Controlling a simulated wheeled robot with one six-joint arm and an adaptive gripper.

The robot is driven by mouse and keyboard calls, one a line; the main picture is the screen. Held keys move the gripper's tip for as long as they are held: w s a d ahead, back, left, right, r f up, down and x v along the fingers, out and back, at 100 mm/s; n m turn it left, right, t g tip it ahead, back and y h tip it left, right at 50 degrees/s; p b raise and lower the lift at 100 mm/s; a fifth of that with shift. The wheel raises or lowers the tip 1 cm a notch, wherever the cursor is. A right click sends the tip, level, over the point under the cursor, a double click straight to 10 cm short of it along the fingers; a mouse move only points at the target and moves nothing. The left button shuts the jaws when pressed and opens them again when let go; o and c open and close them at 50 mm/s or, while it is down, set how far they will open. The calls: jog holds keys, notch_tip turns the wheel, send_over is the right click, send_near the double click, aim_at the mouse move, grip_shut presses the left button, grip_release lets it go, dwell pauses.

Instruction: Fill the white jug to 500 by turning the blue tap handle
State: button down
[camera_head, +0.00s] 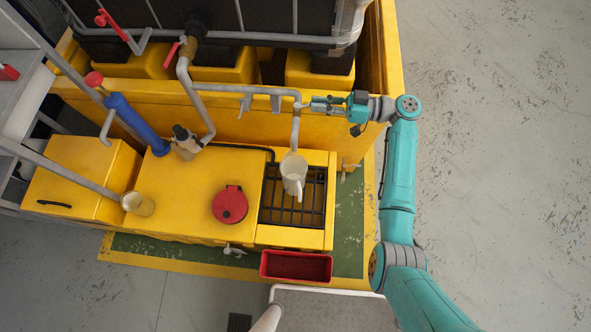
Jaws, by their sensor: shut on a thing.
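The white jug (293,178) stands on the black grate at the right end of the yellow bench, under the open end of a grey pipe (295,132). My gripper (316,106) is at the tap at the top of this pipe, reaching in from the right. It is shut on the tap handle, which is mostly hidden by the fingers, so its colour and angle are hard to tell. The jug's level and its markings are too small to read, and I cannot make out a stream of water.
A black grate (270,212) lies under the jug. A red tray (296,266) is in front. Grey floor at right is free.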

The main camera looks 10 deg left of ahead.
dwell(0.3)
jog(key=shift+s+a+m+t+h, duration=0.15)
jog(key=shift+s+m+t, duration=0.25)
jog(key=shift+m+t, duration=0.5)
jog(key=shift+s+m+t+h, duration=0.2)
jog(key=shift+s+m+t, duration=0.25)
jog(key=shift+t, duration=0.7)
jog(key=shift+s+a+m+t+h, duration=0.15)
jog(key=shift+s+m+t, duration=0.15)
jog(key=shift+m+t, duration=0.6)
jog(key=shift+t, duration=0.25)
